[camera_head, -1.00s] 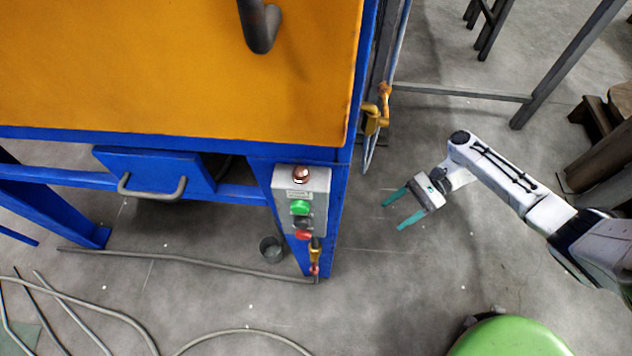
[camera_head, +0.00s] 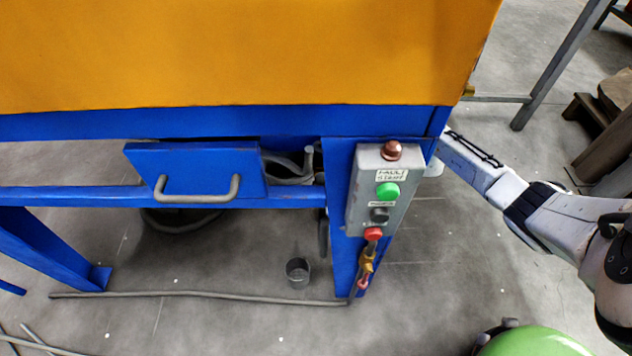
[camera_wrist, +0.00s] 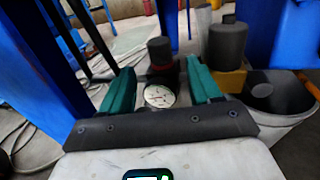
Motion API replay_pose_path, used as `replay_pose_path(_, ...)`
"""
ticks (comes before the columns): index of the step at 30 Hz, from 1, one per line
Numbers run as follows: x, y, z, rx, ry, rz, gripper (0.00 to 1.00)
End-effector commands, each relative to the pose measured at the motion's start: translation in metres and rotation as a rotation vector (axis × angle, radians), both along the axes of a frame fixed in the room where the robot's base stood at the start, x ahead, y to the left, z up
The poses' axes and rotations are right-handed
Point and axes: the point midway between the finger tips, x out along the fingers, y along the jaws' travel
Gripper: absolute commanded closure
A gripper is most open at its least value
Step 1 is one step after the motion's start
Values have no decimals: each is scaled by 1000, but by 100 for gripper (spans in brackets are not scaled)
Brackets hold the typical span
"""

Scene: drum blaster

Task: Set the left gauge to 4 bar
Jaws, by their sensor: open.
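A round gauge (camera_wrist: 159,96) with a white dial shows in the wrist view, low between the teal fingers of my gripper (camera_wrist: 160,68). Its scale and needle are too small to read. Just beyond it stands a dark cylindrical knob (camera_wrist: 160,51) with a reddish ring at its base. A second dark knob (camera_wrist: 228,42) on a yellow body (camera_wrist: 231,79) is to the right, outside the right finger. My gripper is open, with nothing held. In the head view my gripper is hidden behind the blue frame, and no gauge shows there.
The blue and orange machine (camera_head: 240,50) fills the head view's upper left. A grey button box (camera_head: 379,190) is on its corner post. In the wrist view, a white bucket (camera_wrist: 280,100) stands close on the right and blue posts (camera_wrist: 38,70) on the left.

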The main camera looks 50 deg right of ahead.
Motion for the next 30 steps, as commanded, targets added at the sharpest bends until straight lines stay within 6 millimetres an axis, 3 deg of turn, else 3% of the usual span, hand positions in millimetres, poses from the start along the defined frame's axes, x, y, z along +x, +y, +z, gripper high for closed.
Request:
replay_pose_path(9, 36, 46, -1, -1, -2, 4, 37)
replay_pose_path(15, 51, 65, -1, 0, 0, 3, 37)
replay_pose_path(27, 56, 71, 0, -1, 1, 1, 37)
replay_pose_path(30, 56, 71, 0, -1, 1, 1, 46)
